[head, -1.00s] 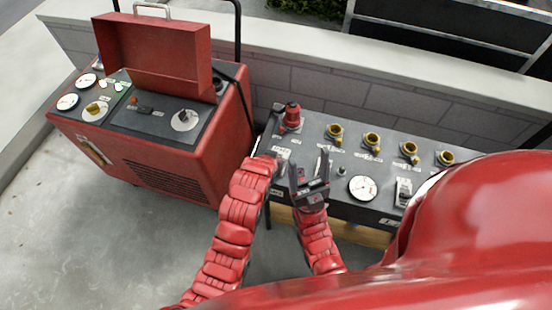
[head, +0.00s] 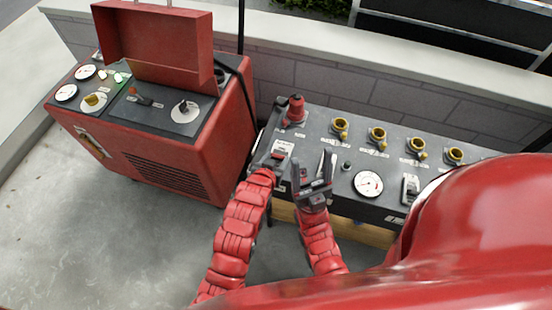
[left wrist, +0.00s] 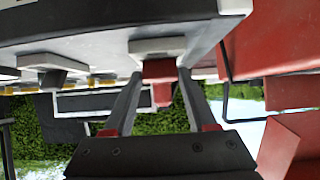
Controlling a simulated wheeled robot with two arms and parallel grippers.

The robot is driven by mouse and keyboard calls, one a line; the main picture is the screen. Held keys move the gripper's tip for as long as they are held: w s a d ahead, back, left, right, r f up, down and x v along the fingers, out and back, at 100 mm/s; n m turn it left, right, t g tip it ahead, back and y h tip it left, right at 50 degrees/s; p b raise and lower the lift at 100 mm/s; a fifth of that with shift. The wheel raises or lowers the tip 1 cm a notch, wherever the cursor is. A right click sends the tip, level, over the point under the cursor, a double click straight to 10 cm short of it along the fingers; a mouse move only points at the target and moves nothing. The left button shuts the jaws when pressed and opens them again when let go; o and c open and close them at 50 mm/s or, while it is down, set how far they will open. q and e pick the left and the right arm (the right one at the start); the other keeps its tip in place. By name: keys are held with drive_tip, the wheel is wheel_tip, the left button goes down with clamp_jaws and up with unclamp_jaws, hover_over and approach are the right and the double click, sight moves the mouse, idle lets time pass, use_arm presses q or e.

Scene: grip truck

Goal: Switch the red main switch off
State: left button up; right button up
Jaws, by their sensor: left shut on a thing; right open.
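The red main switch shows in the left wrist view as a red block (left wrist: 160,70) on a light plate under the grey panel edge, with my fingers along both sides of it. My left gripper (left wrist: 155,95) is shut on it. In the head view my left gripper (head: 274,157) is at the left end of the dark control panel (head: 330,190), beside a white label plate (head: 283,147), and hides most of the switch. My right gripper (head: 313,172) is open and empty above the panel's front edge, to the right of the left one.
A red knob-like fitting (head: 295,108) stands behind the left gripper. Yellow fittings (head: 377,138), a gauge (head: 368,184) and a small switch (head: 410,187) lie to the right. A red machine with an open lid (head: 190,150) stands close on the left. A block wall (head: 330,80) runs behind.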

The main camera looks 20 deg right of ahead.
use_arm(q)
drive_tip(key=o, duration=1.4)
drive_tip(key=shift+w+f, duration=0.1)
drive_tip(key=shift+c, duration=0.2)
drive_tip(key=p+v, duration=0.7)
drive_tip(key=v, duration=1)
drive_tip(key=shift+s, duration=0.25)
drive_tip(key=shift+w, duration=0.1)
